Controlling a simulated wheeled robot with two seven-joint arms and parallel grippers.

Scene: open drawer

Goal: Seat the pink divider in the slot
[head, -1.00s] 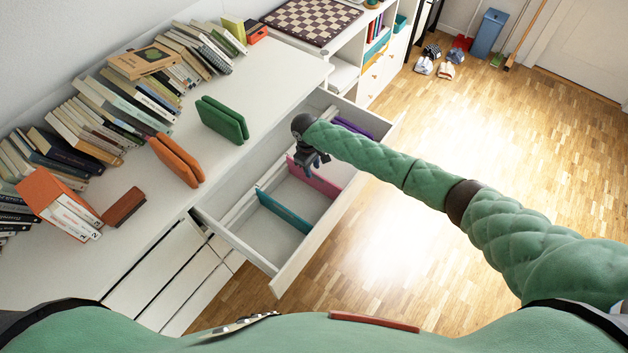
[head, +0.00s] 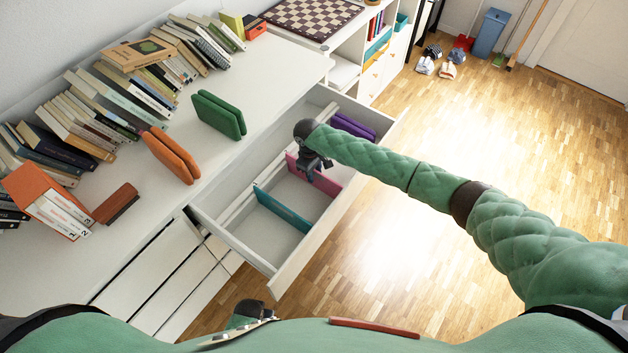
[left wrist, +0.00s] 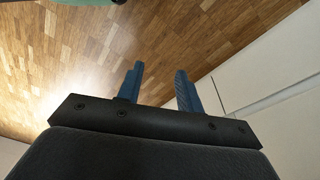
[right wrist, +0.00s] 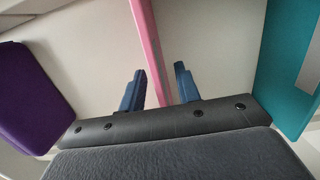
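The pink divider (head: 326,183) stands across the inside of the open drawer (head: 318,232), and its far end shows beside my right gripper. My right gripper (head: 311,172) is low over it. In the right wrist view, the divider's pink top edge (right wrist: 146,34) runs between the two blue fingers (right wrist: 160,70), which are apart with a gap on each side. The divider's lower edge and the slot are hidden, so I cannot tell if it is seated. My left gripper (left wrist: 160,75) is open and empty above the floor, in front of the cabinet.
A teal divider (head: 283,209) stands across the drawer nearer to me. Purple objects (head: 353,126) lie in its far compartment. The cabinet top holds green (head: 219,115) and orange (head: 171,157) objects and a row of books. The wooden floor right of the drawer is clear.

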